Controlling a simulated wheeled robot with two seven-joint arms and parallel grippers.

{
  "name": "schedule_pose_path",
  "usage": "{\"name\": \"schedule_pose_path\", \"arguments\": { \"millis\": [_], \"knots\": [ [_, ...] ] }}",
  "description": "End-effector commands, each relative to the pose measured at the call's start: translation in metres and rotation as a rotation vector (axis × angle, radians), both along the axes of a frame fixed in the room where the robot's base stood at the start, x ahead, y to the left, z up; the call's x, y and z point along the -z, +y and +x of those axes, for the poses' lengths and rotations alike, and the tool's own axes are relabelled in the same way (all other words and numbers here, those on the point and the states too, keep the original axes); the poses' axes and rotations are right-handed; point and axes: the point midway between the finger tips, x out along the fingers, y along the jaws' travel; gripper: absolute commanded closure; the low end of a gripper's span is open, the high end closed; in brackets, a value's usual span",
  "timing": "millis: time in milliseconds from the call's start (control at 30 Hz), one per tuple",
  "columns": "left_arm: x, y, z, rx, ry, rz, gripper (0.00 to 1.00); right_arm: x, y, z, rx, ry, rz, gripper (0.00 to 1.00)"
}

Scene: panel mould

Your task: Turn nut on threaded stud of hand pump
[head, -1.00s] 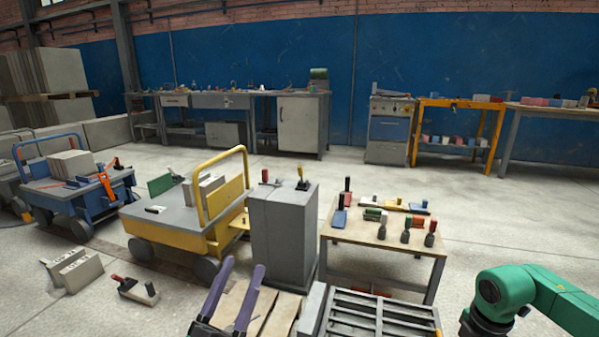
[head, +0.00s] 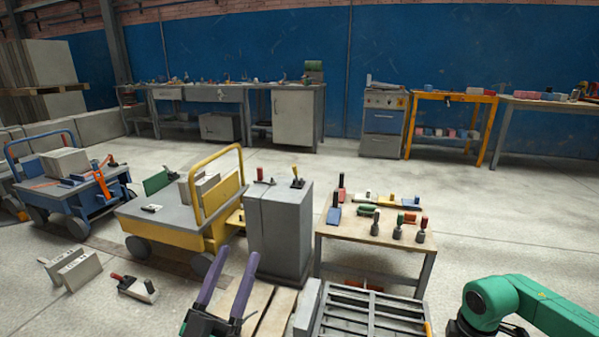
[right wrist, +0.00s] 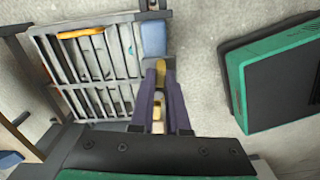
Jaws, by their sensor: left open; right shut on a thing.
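My left gripper (head: 238,253) stands with two purple fingers apart and empty at the lower middle of the head view, in front of the grey cabinet. My right gripper (right wrist: 160,66) shows in the right wrist view with its purple fingers close together on a small yellowish piece (right wrist: 161,73). The fingers hide most of that piece, so I cannot tell if it is the nut. The grey panel mould (head: 370,318) lies right of my left gripper, and below the right gripper in the wrist view (right wrist: 90,70). I cannot make out the hand pump or its threaded stud.
A grey cabinet (head: 279,235) with red and yellow handles stands behind the mould. Beside it is a wooden-topped table (head: 345,235) with several tools. A yellow cart (head: 165,218) is at the left.

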Motion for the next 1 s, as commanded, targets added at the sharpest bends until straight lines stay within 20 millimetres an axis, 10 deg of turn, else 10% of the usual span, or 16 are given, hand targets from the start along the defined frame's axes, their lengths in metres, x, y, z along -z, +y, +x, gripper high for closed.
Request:
{"name": "schedule_pose_path", "arguments": {
  "millis": [67, 200, 567, 1000],
  "knots": [
    [0.001, 0.0, 0.0, 0.0, 0.0, 0.0, 0.35, 0.0, -0.001, 0.0, 0.0, 0.0, -0.001, 1.0],
    [0.001, 0.0, 0.0, 0.0, 0.0, 0.0, 0.35, 0.0, -0.001, 0.0, -0.002, -0.001, 0.0, 0.51],
    [-0.002, 0.0, 0.0, 0.0, 0.0, 0.0, 0.35, -0.006, 0.0, 0.001, -0.004, -0.002, 0.0, 0.51],
    [-0.035, 0.0, 0.0, 0.0, 0.0, 0.0, 0.35, -0.122, -0.001, 0.001, -0.003, -0.003, -0.001, 0.51]
  ]
}}
